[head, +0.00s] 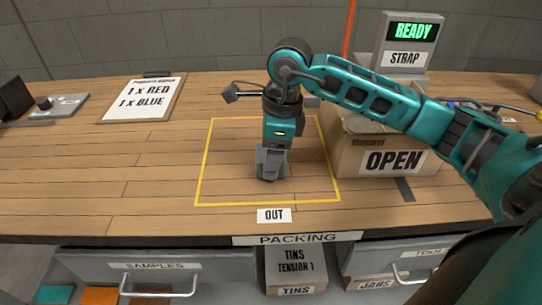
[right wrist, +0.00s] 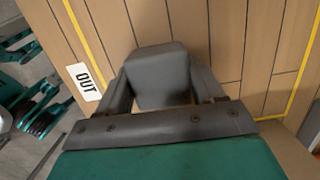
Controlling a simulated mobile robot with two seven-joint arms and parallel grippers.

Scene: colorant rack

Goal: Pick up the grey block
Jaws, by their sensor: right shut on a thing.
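The grey block (right wrist: 158,75) sits between the two fingers of my right gripper (head: 271,164) in the right wrist view. The fingers press on it from both sides, so the gripper is shut on it. In the head view the gripper points down inside the yellow outline (head: 207,160) on the wooden bench. There the dark fingers and the block blend together, and I cannot tell whether the block touches the bench. My left gripper is not in view.
An open cardboard box (head: 395,161) marked OPEN stands right of the yellow outline. Behind it is a display (head: 412,32) reading READY, with a STRAP label. A sign (head: 145,98) reads 1 x RED, 1 x BLUE. An OUT label (head: 274,215) lies at the front.

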